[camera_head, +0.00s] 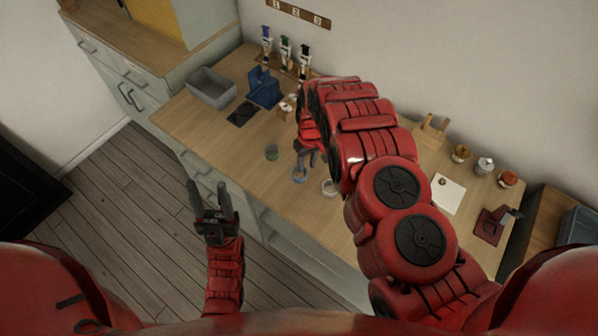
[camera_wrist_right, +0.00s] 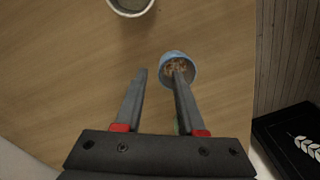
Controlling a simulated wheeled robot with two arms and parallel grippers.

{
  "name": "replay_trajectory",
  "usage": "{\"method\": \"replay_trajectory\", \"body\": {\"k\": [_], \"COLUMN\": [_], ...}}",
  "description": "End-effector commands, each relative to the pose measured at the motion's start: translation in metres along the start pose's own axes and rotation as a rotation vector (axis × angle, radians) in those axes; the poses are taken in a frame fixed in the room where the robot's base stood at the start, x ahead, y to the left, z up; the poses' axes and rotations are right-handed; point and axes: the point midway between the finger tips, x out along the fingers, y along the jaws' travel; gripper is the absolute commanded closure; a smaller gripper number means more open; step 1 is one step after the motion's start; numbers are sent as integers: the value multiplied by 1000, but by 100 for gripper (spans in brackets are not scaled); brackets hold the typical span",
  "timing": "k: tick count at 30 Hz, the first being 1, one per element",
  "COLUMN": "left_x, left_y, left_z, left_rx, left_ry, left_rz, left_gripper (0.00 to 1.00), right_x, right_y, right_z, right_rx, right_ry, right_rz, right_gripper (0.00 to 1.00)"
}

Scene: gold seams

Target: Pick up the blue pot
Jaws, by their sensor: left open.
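The blue pot (camera_head: 299,176) is a small round cup near the front edge of the wooden counter. In the right wrist view the blue pot (camera_wrist_right: 192,62) shows its light blue rim and brown pieces inside. My right gripper (camera_head: 307,157) is above the counter next to the pot. In the right wrist view the right gripper (camera_wrist_right: 158,73) is open, and its right-hand finger overlaps the pot's opening. I cannot tell whether it touches the pot. My left gripper (camera_head: 208,184) is open and empty, out in front of the counter.
A white pot (camera_head: 329,187) stands just right of the blue one, and a green pot (camera_head: 271,152) to its left. A grey bin (camera_head: 211,86), a blue holder (camera_head: 264,88) and a dark mat (camera_head: 242,115) are further back. A white sheet (camera_head: 447,194) lies at right.

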Motion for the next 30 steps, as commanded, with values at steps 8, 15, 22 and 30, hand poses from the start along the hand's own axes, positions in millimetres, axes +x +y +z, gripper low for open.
{"method": "replay_trajectory", "body": {"k": [8,15,22,30], "left_x": [8,8,8,8], "left_y": [0,0,0,0], "left_z": [-1,-1,-1,-1], "left_rx": [0,0,0,0], "left_ry": [0,0,0,0], "left_rz": [0,0,0,0], "left_gripper": [50,50,50,50], "right_x": [19,20,19,19], "right_y": [-1,-1,-1,-1], "right_z": [1,0,0,0], "right_rx": [-2,-2,-2,-2], "right_ry": [-2,0,0,1], "right_rz": [-1,-1,-1,-1], "right_gripper": [62,62,100,100]}}
